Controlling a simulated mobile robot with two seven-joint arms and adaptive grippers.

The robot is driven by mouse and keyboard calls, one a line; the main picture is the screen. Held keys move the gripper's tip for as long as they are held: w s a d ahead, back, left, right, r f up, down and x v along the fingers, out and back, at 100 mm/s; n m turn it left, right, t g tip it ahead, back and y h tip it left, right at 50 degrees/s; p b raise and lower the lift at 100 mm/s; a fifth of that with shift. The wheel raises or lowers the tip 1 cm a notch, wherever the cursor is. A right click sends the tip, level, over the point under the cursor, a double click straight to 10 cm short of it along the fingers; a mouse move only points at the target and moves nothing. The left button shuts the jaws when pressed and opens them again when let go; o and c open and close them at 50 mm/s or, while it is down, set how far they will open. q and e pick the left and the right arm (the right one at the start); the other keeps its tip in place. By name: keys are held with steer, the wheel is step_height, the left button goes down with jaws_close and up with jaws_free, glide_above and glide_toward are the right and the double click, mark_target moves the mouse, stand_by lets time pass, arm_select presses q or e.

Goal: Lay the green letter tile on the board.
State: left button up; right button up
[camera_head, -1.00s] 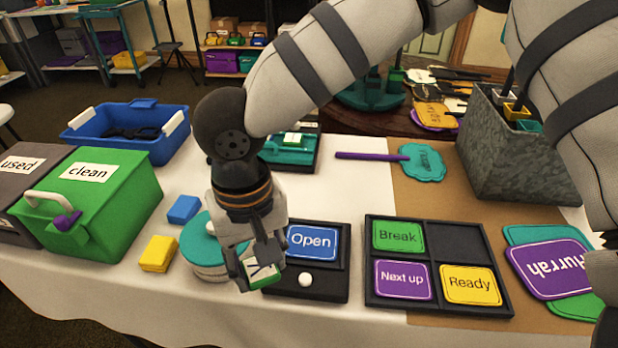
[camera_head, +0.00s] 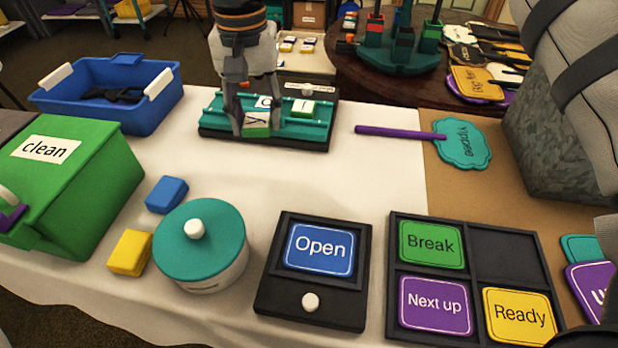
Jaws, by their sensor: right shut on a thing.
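The board (camera_head: 216,127) is a teal, ridged letter board on a black base at the back middle of the table. My right gripper (camera_head: 257,127) points down over the board's front left part. It is shut on the green letter tile (camera_head: 257,119), whose white face is partly hidden between the fingers. I cannot tell whether this tile touches the board. My left gripper is not in view.
A blue bin (camera_head: 62,103) and a green "clean" box (camera_head: 100,190) stand at the left. A purple-handled teal paddle (camera_head: 463,144) lies right of the board. A teal-lidded pot (camera_head: 200,255), the "Open" sign (camera_head: 285,293) and a sign tray (camera_head: 470,336) stand in front.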

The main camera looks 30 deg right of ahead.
steer(key=w+d+r+m+b, duration=0.1)
steer(key=w+d+r+m, duration=0.1)
steer(key=w+d, duration=0.25)
steer(key=p, duration=0.4)
glide_above(313, 192)
step_height(313, 192, down, 8)
steer(key=shift+w+f, duration=0.15)
steer(key=shift+f, duration=0.05)
steer(key=f, duration=0.3)
steer(key=shift+s+f, duration=0.15)
steer(key=shift+s, duration=0.15)
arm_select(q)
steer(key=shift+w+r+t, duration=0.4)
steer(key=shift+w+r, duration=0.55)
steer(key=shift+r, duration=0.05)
arm_select(e)
steer(key=shift+w+f, duration=0.1)
steer(key=shift+f, duration=0.15)
steer(key=shift+f+b, duration=0.2)
steer(key=shift+b, duration=0.1)
steer(key=o, duration=0.9)
steer(key=shift+o, duration=0.2)
